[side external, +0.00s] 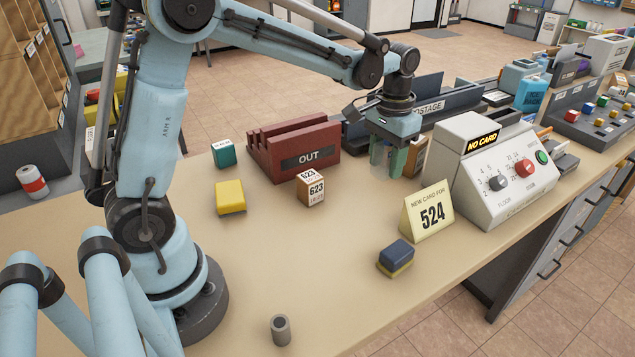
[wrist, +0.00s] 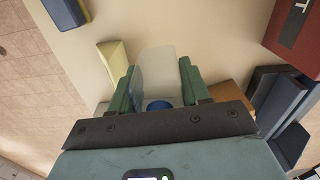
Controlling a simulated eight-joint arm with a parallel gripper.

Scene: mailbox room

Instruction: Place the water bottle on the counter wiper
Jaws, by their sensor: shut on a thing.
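My gripper (side external: 388,155) points down above the counter, in front of the dark postage tray. In the wrist view its green fingers (wrist: 158,88) are shut on a pale translucent bottle with a blue cap, which looks like the water bottle (wrist: 157,65). In the side view the bottle (side external: 379,160) is partly hidden by the fingers; whether it touches the counter is unclear. A block with a dark blue top and yellow base (side external: 395,257), likely the counter wiper, lies near the front edge. Its blue top also shows in the wrist view (wrist: 66,12), apart from the bottle.
The "524" card sign (side external: 427,211) stands between gripper and blue-yellow block. The grey control box (side external: 490,170) is to the right. The red OUT tray (side external: 293,148), 623 cube (side external: 310,187) and yellow block (side external: 230,197) are left. Counter around the blue-yellow block is mostly clear.

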